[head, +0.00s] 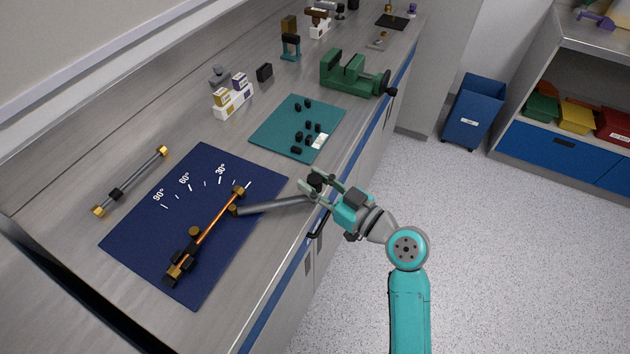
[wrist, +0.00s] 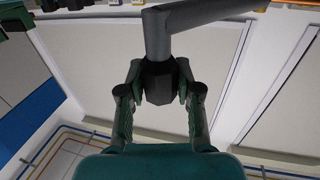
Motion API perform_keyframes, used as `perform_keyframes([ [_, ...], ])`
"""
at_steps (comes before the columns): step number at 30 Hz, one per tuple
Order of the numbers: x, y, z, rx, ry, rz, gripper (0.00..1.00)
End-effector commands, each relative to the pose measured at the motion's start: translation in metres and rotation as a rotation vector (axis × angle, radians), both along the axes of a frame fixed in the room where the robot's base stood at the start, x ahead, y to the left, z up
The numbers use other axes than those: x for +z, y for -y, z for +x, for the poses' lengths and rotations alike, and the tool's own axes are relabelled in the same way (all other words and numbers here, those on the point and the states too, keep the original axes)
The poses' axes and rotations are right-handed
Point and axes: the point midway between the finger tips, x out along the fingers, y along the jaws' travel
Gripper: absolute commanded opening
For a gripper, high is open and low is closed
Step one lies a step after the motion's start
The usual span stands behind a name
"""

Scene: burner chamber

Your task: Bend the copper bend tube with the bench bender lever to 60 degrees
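The copper bend tube (head: 215,225) lies on the blue bender mat (head: 150,245) with brass fittings at its ends; it looks straight, its far end near the unlabelled tick beyond 30°. The bender's round brass post (head: 194,231) sits beside it, and a dark clamp block (head: 181,258) holds the near end. The grey bender lever (head: 275,205) reaches right from a brass roller (head: 234,210) beside the tube to a black knob (head: 315,181). My gripper (head: 318,188) has its fingers around the knob. In the wrist view the fingers press the knob (wrist: 158,84) from both sides, below the lever (wrist: 205,14).
The scale marks 30°, 60° and 90° run leftward on the mat. A grey rod with brass ends (head: 135,178) lies left of it. A teal mat (head: 270,132) with small black parts and a green vise (head: 352,74) are behind. Open floor (head: 500,250) lies to the right.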

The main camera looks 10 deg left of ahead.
Motion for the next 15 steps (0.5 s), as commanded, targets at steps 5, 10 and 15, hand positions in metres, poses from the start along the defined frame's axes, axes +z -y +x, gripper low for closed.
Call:
perform_keyframes([
  [5,0.0,0.0,0.0,0.003,0.0,0.0,0.0],
  [10,-0.001,-0.006,0.011,0.047,-0.003,0.0,0.0],
  [15,-0.001,-0.017,0.029,0.136,-0.004,-0.002,0.0],
])
